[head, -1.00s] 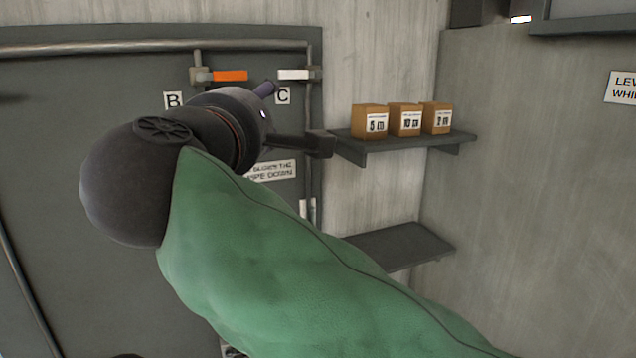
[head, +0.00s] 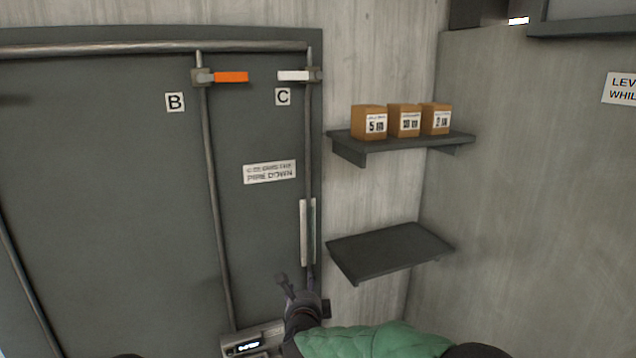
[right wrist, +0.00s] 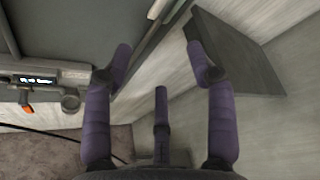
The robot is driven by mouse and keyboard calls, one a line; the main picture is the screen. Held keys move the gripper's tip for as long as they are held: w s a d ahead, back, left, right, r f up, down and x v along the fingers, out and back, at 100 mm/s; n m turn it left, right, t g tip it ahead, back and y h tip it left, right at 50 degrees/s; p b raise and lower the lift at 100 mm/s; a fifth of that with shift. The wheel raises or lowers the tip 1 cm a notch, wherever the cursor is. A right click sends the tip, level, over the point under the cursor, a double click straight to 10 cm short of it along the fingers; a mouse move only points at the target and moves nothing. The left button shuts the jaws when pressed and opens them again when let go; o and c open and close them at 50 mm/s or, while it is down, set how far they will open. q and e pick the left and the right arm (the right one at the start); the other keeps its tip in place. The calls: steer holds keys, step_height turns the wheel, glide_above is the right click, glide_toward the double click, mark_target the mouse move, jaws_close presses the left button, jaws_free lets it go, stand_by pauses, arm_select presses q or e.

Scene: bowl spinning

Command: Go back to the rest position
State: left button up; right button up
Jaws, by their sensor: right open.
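My right gripper (head: 290,288) is low in the head view, in front of the foot of the dark panel, with my green-sleeved arm behind it. In the right wrist view its purple fingers (right wrist: 160,75) are spread apart with nothing between them. My left gripper does not show in the head view.
A dark wall panel (head: 120,200) carries pipes, an orange lever (head: 231,76) by label B and a white lever (head: 294,75) by label C. A device with a small display (head: 247,346) sits below. An upper shelf (head: 350,143) holds three boxes (head: 404,121); the lower shelf (head: 390,252) is empty.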

steer(key=s+d+f+n+g, duration=0.2)
steer(key=s+d+f+n, duration=0.15)
steer(key=f, duration=0.65)
steer(key=s+d+f+n+g+y, duration=0.1)
steer(key=s+d+f+n+g, duration=0.25)
steer(key=f, duration=0.65)
steer(key=s+d+f+n+g, duration=0.25)
steer(key=s+f+n, duration=0.2)
steer(key=f, duration=0.55)
steer(key=s+d+f+n+g+y, duration=0.15)
steer(key=s+f+n+g, duration=0.4)
steer(key=s, duration=0.95)
steer(key=s+d+f+n+g+y, duration=0.1)
steer(key=s+d+f+n+g, duration=0.15)
steer(key=s+f, duration=0.95)
step_height(320, 180, down, 23)
steer(key=s+b, duration=0.2)
steer(key=b, duration=2.4)
steer(key=shift+s+n+t, duration=0.25)
steer(key=shift+n+t, duration=0.15)
steer(key=shift+n, duration=0.05)
steer(key=shift+a, duration=0.1)
